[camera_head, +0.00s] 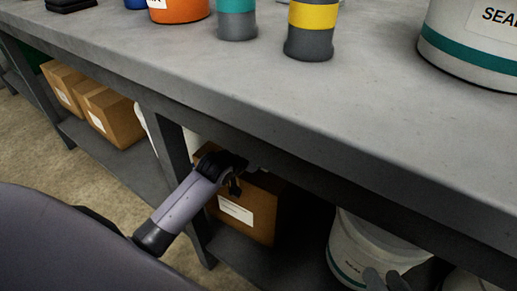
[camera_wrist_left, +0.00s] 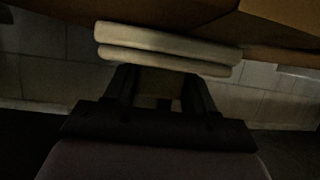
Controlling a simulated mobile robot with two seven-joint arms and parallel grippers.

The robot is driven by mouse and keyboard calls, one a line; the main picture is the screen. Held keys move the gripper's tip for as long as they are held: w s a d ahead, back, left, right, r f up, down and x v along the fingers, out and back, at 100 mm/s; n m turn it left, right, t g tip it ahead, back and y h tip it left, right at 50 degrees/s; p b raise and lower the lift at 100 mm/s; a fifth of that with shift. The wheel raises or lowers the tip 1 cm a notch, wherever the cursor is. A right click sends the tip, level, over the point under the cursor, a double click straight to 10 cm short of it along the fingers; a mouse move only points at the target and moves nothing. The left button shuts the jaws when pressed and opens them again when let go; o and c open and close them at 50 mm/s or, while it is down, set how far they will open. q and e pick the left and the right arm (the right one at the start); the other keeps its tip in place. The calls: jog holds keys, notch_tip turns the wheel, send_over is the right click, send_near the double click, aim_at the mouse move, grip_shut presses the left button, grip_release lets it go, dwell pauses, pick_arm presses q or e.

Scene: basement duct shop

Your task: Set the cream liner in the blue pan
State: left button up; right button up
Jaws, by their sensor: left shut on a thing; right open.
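In the left wrist view my left gripper (camera_wrist_left: 160,88) is shut on a pale cream, two-layered thing (camera_wrist_left: 165,48). It looks like the cream liner, but the view is dark and only its edge shows. In the head view my left arm reaches under the workbench top, and its jaws and load are hard to make out there. I cannot make out the blue pan; only a sliver of something blue (camera_head: 135,4) shows at the top edge.
The grey workbench (camera_head: 250,95) overhangs a lower shelf with cardboard boxes (camera_head: 108,115), another box (camera_head: 250,208) and a white bucket (camera_head: 355,250). An orange tub (camera_head: 180,8), banded cylinders (camera_head: 312,30) and a large sealant pail (camera_head: 470,55) stand on top. The middle of the bench top is clear.

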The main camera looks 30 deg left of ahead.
pick_arm(q)
jog(key=o, duration=1)
jog(key=shift+o, duration=0.2)
